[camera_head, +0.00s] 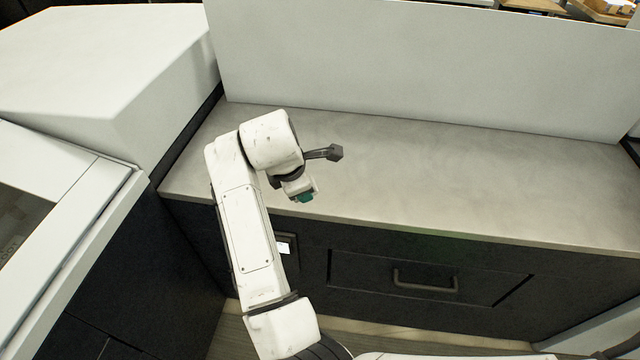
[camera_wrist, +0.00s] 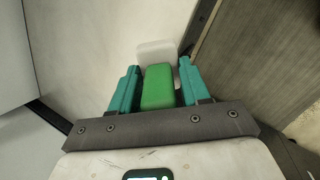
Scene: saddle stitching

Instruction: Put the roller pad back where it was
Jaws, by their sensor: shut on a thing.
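The roller pad, seen as a bright green block (camera_wrist: 158,88), sits between the two teal fingers of my gripper (camera_wrist: 158,66) in the wrist view. My gripper is shut on it. A pale rounded patch (camera_wrist: 157,50) shows just beyond the green block; I cannot tell if it is part of the pad. In the head view my gripper (camera_head: 306,197) points down at the front edge of the grey countertop (camera_head: 450,180). The pad is not clear in that view, and its height above the surface cannot be told.
The countertop is bare, with free room to the right. A white panel (camera_head: 430,60) stands along its back. A white cabinet (camera_head: 100,60) rises at the left. A dark drawer front with a handle (camera_head: 425,284) lies below the counter's front edge.

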